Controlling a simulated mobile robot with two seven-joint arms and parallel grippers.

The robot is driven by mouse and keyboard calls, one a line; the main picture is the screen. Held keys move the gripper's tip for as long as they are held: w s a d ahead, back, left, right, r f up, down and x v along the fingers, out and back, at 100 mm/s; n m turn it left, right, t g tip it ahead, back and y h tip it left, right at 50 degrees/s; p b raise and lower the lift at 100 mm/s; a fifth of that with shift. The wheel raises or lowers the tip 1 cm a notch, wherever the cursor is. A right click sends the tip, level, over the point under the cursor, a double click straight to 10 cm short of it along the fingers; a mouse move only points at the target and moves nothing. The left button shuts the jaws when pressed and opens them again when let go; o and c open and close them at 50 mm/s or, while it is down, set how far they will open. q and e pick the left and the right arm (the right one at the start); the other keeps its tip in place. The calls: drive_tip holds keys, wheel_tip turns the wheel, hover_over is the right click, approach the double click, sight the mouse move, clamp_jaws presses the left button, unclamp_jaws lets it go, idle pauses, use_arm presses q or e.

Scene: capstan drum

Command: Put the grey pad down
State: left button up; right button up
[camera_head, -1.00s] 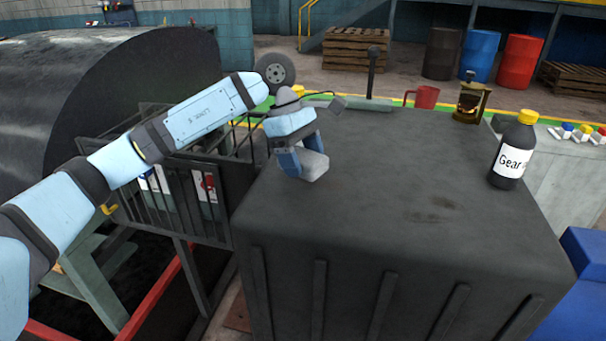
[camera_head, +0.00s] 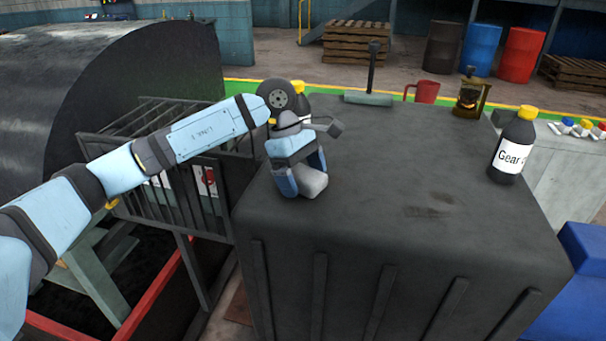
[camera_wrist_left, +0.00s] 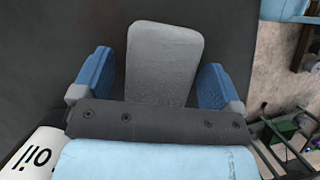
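The grey pad (camera_head: 313,183) is at the left edge of the dark box top (camera_head: 400,190), low against that surface; whether it bears fully on it I cannot tell. My left gripper (camera_head: 302,175) points down around the pad. In the left wrist view, the pad (camera_wrist_left: 163,60) lies between the two blue fingers (camera_wrist_left: 155,82), with a dark gap at the left finger and a narrow one at the right. The fingers look open. The pad's near end is hidden by the gripper body. My right gripper is not in view.
A yellow-capped bottle (camera_head: 300,100) stands just behind my left gripper. A gear oil bottle (camera_head: 513,145), a brass lantern (camera_head: 470,97), a red mug (camera_head: 422,92) and an upright-handled tool (camera_head: 370,98) stand farther off. The box top's middle is clear. A railing (camera_head: 180,190) is left.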

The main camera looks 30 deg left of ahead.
use_arm(q)
drive_tip(key=shift+r+p, duration=0.3)
drive_tip(key=shift+p, duration=0.1)
drive_tip(key=shift+w+a+r+b, duration=0.1)
drive_tip(key=shift+a+r+b, duration=0.15)
drive_tip(key=shift+b, duration=0.2)
drive_tip(key=b+v, duration=0.2)
drive_tip(key=v, duration=0.7)
drive_tip(key=shift+r, duration=0.4)
drive_tip(key=shift+a+r, duration=0.3)
drive_tip(key=shift+r, duration=0.3)
drive_tip(key=shift+f, duration=0.1)
